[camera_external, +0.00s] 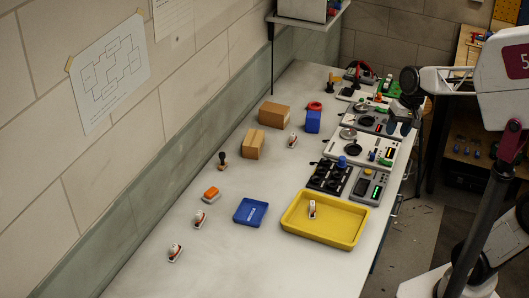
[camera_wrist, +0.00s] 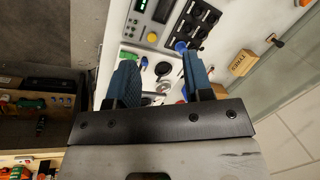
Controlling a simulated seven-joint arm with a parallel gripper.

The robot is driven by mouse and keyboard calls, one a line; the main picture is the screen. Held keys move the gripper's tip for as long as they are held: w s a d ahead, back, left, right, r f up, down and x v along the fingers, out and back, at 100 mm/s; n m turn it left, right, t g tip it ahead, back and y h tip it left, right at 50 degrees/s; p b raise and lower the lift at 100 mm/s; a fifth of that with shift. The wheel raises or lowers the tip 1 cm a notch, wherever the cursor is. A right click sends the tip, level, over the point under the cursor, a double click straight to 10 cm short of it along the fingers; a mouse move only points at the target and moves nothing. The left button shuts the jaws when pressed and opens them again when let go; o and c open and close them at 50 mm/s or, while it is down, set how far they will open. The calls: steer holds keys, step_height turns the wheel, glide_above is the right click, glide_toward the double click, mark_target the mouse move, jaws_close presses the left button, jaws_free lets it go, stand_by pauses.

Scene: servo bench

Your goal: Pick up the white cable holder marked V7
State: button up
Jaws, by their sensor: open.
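Several small white holders with reddish-brown parts show in the external view; their markings are too small to read, so I cannot tell which is V7. One white holder (camera_external: 312,209) stands inside the yellow tray (camera_external: 289,238). Another white holder (camera_external: 199,219) is near the wall by an orange block, a further white holder (camera_external: 176,252) is at the front left, and another white holder (camera_external: 292,141) is beside the cardboard boxes. My gripper (camera_wrist: 160,76) is open and empty, its two blue fingers apart above the bench's device side. No holder is clearly visible between them.
A blue tray (camera_external: 251,211) lies left of the yellow tray. An orange block (camera_external: 211,194), a dark stamp-like object (camera_external: 222,161), cardboard boxes (camera_external: 253,143) and a blue container (camera_external: 313,122) stand farther back. Devices (camera_external: 370,186) line the right edge. The front of the bench is clear.

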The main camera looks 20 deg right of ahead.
steer(key=w+a+f+m+g+y, duration=0.15)
steer(key=w+a, duration=0.25)
steer(key=a, duration=0.7)
steer(key=w+a+f+m+g+y, duration=0.15)
steer(key=w+a, duration=0.35)
steer(key=a, duration=0.6)
steer(key=w+a+f+g+y, duration=0.1)
steer(key=w+a+f+g, duration=0.2)
steer(key=a, duration=0.8)
steer(key=a+f+m+g+y, duration=0.1)
steer(key=a+f, duration=0.2)
steer(key=a, duration=0.6)
steer(key=a+f+m+g, duration=0.1)
steer(key=a+f, duration=0.3)
steer(key=a, duration=0.6)
steer(key=m+g+y, duration=0.1)
steer(key=m+g, duration=0.1)
glide_toward(179, 249)
steer(key=r, duration=0.1)
steer(key=s+a+r, duration=0.1)
steer(key=r, duration=0.1)
steer(key=shift+s+a+r, duration=0.1)
steer(key=shift+s+a, duration=0.2)
steer(key=shift+s, duration=0.05)
steer(key=shift+s+a+g, duration=0.1)
steer(key=shift+a+g, duration=0.2)
steer(key=shift+x, duration=3.05)
steer(key=shift+a, duration=0.1)
